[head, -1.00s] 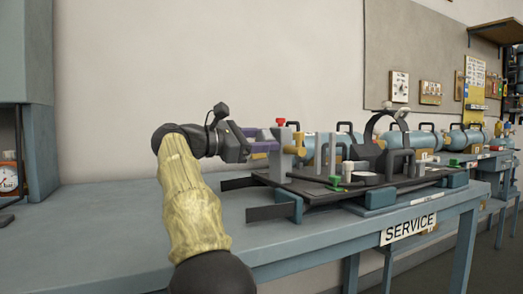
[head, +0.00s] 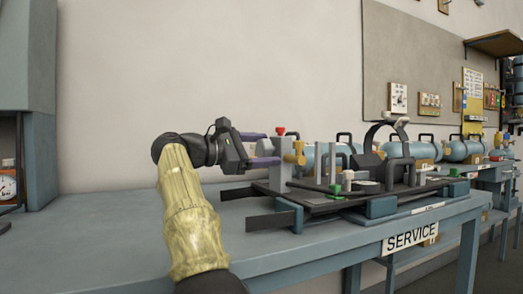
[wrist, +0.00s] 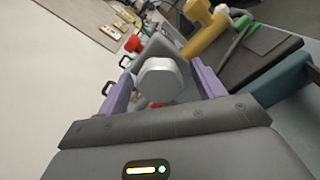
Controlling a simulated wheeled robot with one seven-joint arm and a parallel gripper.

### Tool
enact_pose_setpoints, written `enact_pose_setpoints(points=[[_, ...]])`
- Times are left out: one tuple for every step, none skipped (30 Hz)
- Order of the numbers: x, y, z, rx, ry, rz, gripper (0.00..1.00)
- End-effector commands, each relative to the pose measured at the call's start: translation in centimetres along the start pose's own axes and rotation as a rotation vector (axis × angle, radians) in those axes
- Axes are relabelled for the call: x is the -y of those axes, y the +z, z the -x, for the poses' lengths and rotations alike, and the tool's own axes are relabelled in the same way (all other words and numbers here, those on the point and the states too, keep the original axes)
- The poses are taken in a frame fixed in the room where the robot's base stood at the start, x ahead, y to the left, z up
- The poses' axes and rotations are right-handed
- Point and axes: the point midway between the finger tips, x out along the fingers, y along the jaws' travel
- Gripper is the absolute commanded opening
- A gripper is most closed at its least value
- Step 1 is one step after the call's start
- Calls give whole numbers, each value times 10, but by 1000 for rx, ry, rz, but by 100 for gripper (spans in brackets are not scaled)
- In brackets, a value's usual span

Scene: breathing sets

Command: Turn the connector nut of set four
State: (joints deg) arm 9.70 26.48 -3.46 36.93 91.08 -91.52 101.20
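A grey connector nut (wrist: 160,78) with flat facets fills the space between my fingers in the wrist view. It shows small in the head view (head: 264,147), at the left end of the breathing set on the service bench. My gripper (head: 262,149) has two purple fingers, one above and one below the nut in the head view. The fingers stand apart, with gaps beside the nut in the wrist view, so my gripper (wrist: 160,88) looks open around it. A brass-yellow fitting (head: 299,152) lies just right of the nut. The set's number is not readable.
A grey upright post (head: 280,160) with a red knob (head: 281,131) stands close beside my fingers. A dark carrier plate (head: 265,221) lies on the blue-grey bench (head: 120,235). The bench's left part is clear.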

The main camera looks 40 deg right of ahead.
Motion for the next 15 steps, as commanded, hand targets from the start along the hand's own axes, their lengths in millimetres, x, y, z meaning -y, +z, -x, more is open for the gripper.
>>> enact_pose_setpoints(points=[[0,0,0,0,0,0,67],[0,0,0,0,0,0,67],[0,0,0,1,1,0,67],[0,0,0,1,1,0,67],[0,0,0,1,1,0,67],[0,0,0,1,1,0,67],[0,0,0,1,1,0,67],[0,1,1,0,1,0,67],[0,1,3,0,1,0,67],[-1,1,4,0,1,0,67],[-1,1,7,0,1,1,67],[-1,1,11,0,2,1,67],[-1,1,14,-1,3,1,67],[-2,1,18,-1,4,1,67],[-2,2,24,-1,3,1,67]])
